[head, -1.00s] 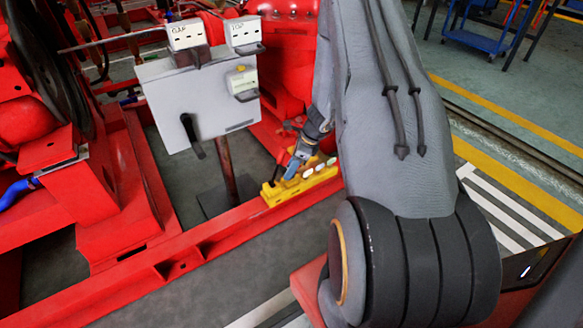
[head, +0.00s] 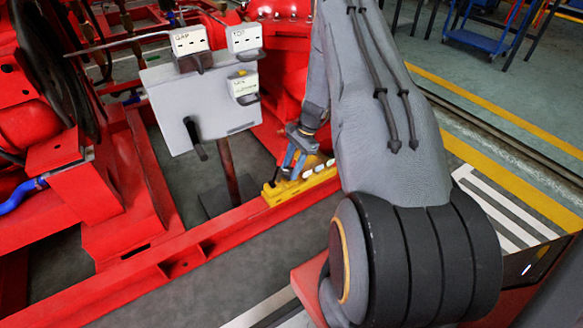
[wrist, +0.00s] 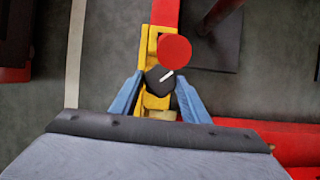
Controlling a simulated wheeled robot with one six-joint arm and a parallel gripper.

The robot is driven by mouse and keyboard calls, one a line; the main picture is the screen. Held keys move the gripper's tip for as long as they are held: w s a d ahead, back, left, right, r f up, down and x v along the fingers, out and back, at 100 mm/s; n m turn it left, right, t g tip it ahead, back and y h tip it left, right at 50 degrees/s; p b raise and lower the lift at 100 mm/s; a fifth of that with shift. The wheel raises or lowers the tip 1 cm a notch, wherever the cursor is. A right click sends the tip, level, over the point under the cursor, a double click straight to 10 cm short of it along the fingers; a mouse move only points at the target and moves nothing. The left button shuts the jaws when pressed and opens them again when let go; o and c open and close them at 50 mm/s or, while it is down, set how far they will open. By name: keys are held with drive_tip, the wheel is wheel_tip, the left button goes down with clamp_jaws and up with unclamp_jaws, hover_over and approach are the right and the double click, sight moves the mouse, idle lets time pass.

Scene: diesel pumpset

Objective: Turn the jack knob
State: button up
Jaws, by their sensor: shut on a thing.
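The jack knob (wrist: 155,84) shows in the wrist view as a dark, rounded knob with a white line slanting up to the right. It sits on a yellow block (wrist: 151,45), just below a red disc. My gripper (wrist: 157,92) has one blue finger on each side of the knob and is shut on it. In the head view my gripper (head: 292,164) reaches down to the left end of the yellow block (head: 319,183). The knob cannot be made out clearly there, as the fingers cover that spot.
The red disc (wrist: 174,51) stands close beyond the knob. A grey control box (head: 205,105) with a black lever (head: 195,138) stands left of my gripper on a post. A red frame rail (head: 225,226) runs under the yellow block. My arm hides the area to the right.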

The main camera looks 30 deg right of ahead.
drive_tip(key=n+g, duration=0.1)
drive_tip(key=n, duration=0.3)
drive_tip(key=shift+w+n+g+h, duration=0.2)
drive_tip(key=shift+n+g+h, duration=0.1)
drive_tip(key=shift+g, duration=0.1)
drive_tip(key=n+g+b, duration=0.1)
drive_tip(key=n, duration=0.2)
drive_tip(key=shift+w+a+n+h, duration=0.1)
drive_tip(key=shift+n+h, duration=0.2)
drive_tip(key=shift+h, duration=0.1)
drive_tip(key=n+g+h, duration=0.1)
drive_tip(key=n, duration=0.2)
drive_tip(key=shift+a, duration=0.1)
drive_tip(key=shift+n+g+h, duration=0.3)
drive_tip(key=shift+n+h, duration=0.2)
drive_tip(key=shift+n, duration=1.3)
drive_tip(key=shift+a, duration=0.1)
drive_tip(key=o, duration=1.1)
drive_tip(key=shift+c, duration=0.2)
drive_tip(key=shift+w, duration=0.1)
drive_tip(key=p+v, duration=0.1)
drive_tip(key=v, duration=0.6)
drive_tip(key=shift+r+p, duration=0.35)
